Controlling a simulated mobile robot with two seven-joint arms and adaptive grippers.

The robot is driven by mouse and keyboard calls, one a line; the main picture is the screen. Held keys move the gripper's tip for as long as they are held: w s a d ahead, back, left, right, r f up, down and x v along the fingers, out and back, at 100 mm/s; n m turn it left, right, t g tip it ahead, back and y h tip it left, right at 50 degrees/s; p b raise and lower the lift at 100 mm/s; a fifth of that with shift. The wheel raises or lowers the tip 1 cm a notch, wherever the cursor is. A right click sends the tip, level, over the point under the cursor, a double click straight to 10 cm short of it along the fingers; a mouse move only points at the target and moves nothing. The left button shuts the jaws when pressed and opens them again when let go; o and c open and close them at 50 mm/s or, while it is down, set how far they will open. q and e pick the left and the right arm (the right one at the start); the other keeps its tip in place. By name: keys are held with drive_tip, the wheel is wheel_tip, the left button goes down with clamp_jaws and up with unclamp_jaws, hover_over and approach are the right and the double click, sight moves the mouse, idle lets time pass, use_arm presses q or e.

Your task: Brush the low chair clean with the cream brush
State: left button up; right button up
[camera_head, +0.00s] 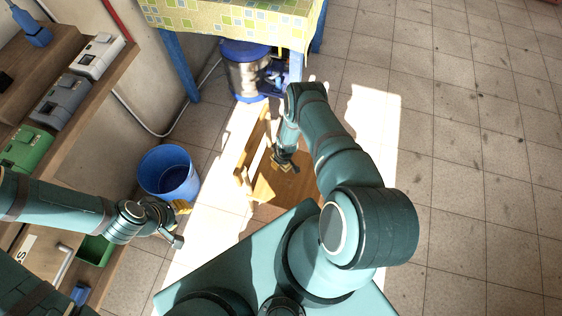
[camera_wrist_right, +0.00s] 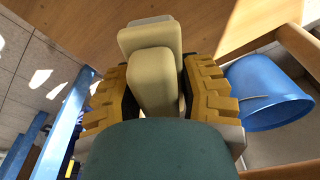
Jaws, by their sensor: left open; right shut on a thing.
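The low wooden chair (camera_head: 290,189) stands on the floor in the centre of the head view, its slatted back to the left. My right arm reaches over it, and the right gripper (camera_head: 284,163) is low over the seat. In the right wrist view the yellow fingers are shut on the cream brush (camera_wrist_right: 155,75), one on each side. The chair's wood (camera_wrist_right: 195,20) fills the area beyond the brush. I cannot tell whether the brush touches the seat. My left gripper (camera_head: 179,222) is open and empty, in front of the blue bucket, away from the chair.
The blue bucket (camera_head: 168,175) stands left of the chair. A table with a yellow checked cloth (camera_head: 235,22) and a metal-and-blue canister (camera_head: 243,75) stand behind. Shelves with boxes (camera_head: 59,101) line the left wall. Tiled floor on the right is free.

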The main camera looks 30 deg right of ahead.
drive_tip(key=shift+r+p, duration=1.15)
drive_tip(key=shift+r, duration=0.4)
drive_tip(key=shift+f, duration=0.1)
